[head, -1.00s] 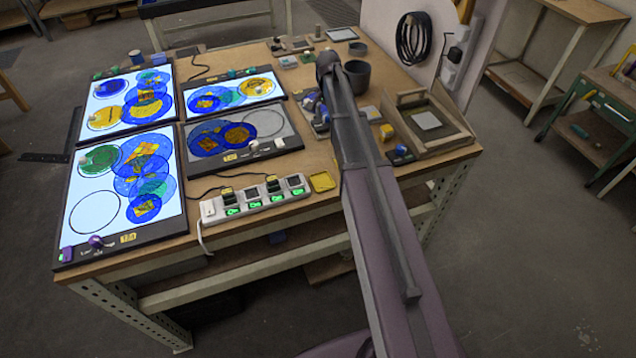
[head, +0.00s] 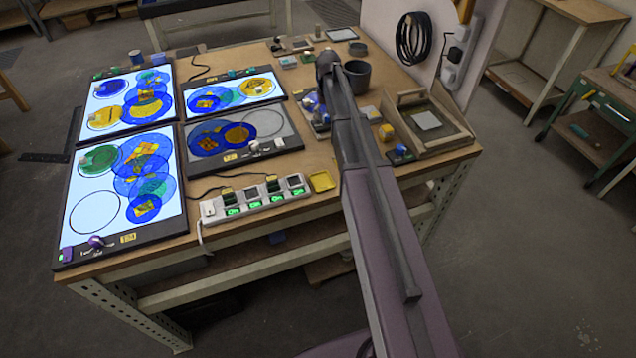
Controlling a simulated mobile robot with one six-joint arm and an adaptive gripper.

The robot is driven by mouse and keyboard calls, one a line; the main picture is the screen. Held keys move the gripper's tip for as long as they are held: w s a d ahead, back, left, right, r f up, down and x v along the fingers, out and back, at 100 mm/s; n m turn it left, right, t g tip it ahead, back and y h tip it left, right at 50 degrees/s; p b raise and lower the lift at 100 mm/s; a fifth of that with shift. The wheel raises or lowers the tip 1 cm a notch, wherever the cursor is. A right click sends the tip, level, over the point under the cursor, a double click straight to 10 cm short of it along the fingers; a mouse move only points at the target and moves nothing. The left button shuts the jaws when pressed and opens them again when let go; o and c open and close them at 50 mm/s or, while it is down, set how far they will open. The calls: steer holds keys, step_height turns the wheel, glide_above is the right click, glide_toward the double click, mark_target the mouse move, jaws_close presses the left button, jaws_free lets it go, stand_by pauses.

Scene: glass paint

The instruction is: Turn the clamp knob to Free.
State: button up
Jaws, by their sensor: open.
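A unit with blue and grey parts (head: 311,104) stands on the workbench, left of my arm and partly hidden by it. I cannot tell whether it carries the clamp knob. Small knobs also sit on the panel edges: a purple knob (head: 96,241) on the front left panel, a pale knob (head: 254,146) on the dark panel and a teal knob (head: 232,73) on the panel behind it. Their markings are too small to read. My arm crosses the bench from the front to the back. My gripper cannot be made out; the arm links appear to hide it.
A power strip (head: 256,202) with several plugs lies along the front edge, beside a yellow tray (head: 322,181). A wooden frame box (head: 432,148) stands at the right. A dark round pot (head: 356,76) is behind my arm. A coiled cable (head: 412,38) hangs on the pale board.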

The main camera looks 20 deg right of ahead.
mark_target(327, 115)
steer(key=n, duration=0.3)
steer(key=shift+n, duration=0.4)
steer(key=n, duration=0.4)
steer(key=shift+r+n+p, duration=0.35)
steer(key=shift+n+p, duration=0.05)
step_height(327, 115, up, 13)
steer(key=p, duration=1.3)
steer(key=s+a+f+m+b, duration=0.2)
steer(key=s+a+f+b, duration=0.1)
steer(key=s, duration=0.6)
steer(key=s+a+f+m+b, duration=0.2)
steer(key=s+a+f+b, duration=0.2)
steer(key=s, duration=0.5)
steer(key=s+a+f+m+b, duration=0.3)
steer(key=s+f+b, duration=0.3)
steer(key=s, duration=0.3)
steer(key=shift+s+a+f, duration=0.1)
steer(key=shift+s+a, duration=0.3)
steer(key=shift+a, duration=0.15)
